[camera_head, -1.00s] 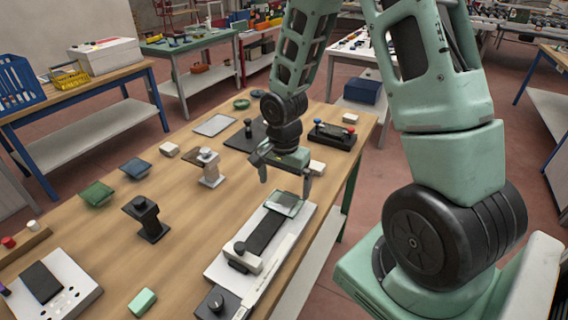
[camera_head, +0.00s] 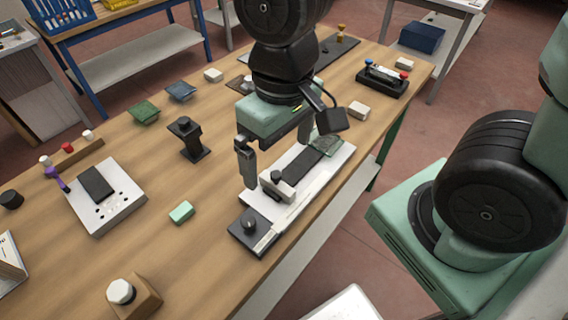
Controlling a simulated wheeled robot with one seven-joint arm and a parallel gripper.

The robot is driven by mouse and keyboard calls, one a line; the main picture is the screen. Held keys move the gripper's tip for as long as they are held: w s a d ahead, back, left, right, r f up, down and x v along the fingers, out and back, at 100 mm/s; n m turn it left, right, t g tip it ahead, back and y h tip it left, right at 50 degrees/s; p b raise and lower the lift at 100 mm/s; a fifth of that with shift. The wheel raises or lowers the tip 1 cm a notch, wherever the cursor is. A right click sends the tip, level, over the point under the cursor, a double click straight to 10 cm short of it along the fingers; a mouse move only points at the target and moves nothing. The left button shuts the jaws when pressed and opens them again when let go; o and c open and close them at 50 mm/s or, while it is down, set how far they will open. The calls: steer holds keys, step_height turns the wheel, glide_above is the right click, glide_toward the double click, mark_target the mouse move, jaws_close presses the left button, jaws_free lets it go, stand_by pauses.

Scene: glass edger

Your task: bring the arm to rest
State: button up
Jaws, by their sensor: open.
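My gripper (camera_head: 278,158) hangs from my arm over the wooden table, fingers pointing down. Its jaws are open, with nothing seen between them. One finger is plain at the left; the other is partly hidden by the gripper body. It is over or just left of the white edging fixture (camera_head: 335,160), which has a dark strip along it and a white sliding block (camera_head: 280,187). A small greenish glass piece (camera_head: 327,145) lies at the fixture's far end, apart from the gripper. I cannot tell how high the fingertips are above the table.
A black stand (camera_head: 188,140) and green pad (camera_head: 144,112) stand left of the gripper. A white control box (camera_head: 105,197), a mint block (camera_head: 181,212) and a wooden block with white knob (camera_head: 135,298) are nearer. A dark tray (camera_head: 382,80) is at the far right.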

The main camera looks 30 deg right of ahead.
steer(key=s+n, duration=0.1)
steer(key=s+a+n, duration=0.1)
steer(key=s, duration=0.1)
steer(key=s+a+n, duration=0.1)
steer(key=n, duration=0.1)
steer(key=shift+s+r, duration=0.2)
steer(key=shift+r, duration=0.15)
steer(key=shift+f+b, duration=0.65)
